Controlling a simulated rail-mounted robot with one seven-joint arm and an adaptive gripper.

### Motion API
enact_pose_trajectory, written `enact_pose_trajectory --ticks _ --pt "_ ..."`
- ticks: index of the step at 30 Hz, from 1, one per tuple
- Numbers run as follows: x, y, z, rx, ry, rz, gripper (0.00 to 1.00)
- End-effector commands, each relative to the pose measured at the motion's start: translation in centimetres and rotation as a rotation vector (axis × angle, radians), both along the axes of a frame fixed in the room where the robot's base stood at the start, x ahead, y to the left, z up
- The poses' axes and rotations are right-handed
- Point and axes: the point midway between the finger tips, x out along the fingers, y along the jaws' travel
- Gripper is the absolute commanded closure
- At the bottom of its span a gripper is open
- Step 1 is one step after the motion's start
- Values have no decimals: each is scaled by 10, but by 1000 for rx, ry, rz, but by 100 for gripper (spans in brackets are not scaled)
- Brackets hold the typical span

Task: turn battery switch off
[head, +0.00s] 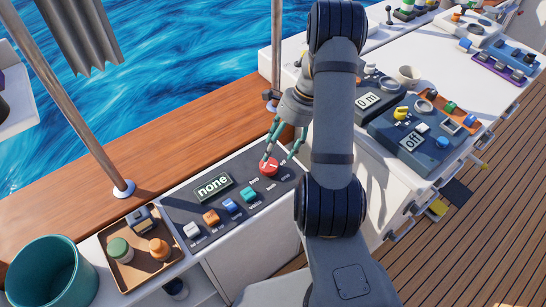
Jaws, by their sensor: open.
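A red rotary knob (268,167) with a pale mark on top sits at the right end of a dark panel (178,206); it looks like the battery switch. Small labels stand around it, too small to read fully. The panel's display (213,187) reads "none". My gripper (277,157) is open, pointing down at the knob. One finger is close to the knob's far left side and the other is to its right. I cannot tell whether either touches it.
Several coloured switches (232,206) line the panel's front edge. A brown tray (118,277) with small items and a teal bucket (52,274) stand at left.

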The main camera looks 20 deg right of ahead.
Motion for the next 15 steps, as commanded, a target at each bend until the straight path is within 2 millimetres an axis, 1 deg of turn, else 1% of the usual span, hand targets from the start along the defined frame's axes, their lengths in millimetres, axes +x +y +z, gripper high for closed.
enact_pose_trajectory --ticks 1,6,10,15 --pt "-2 4 -10 1 6 0 36" --pt "-3 15 -37 2 4 -2 36" --pt "-3 21 -51 2 2 -2 36" --pt "-3 24 -58 1 0 -1 36"
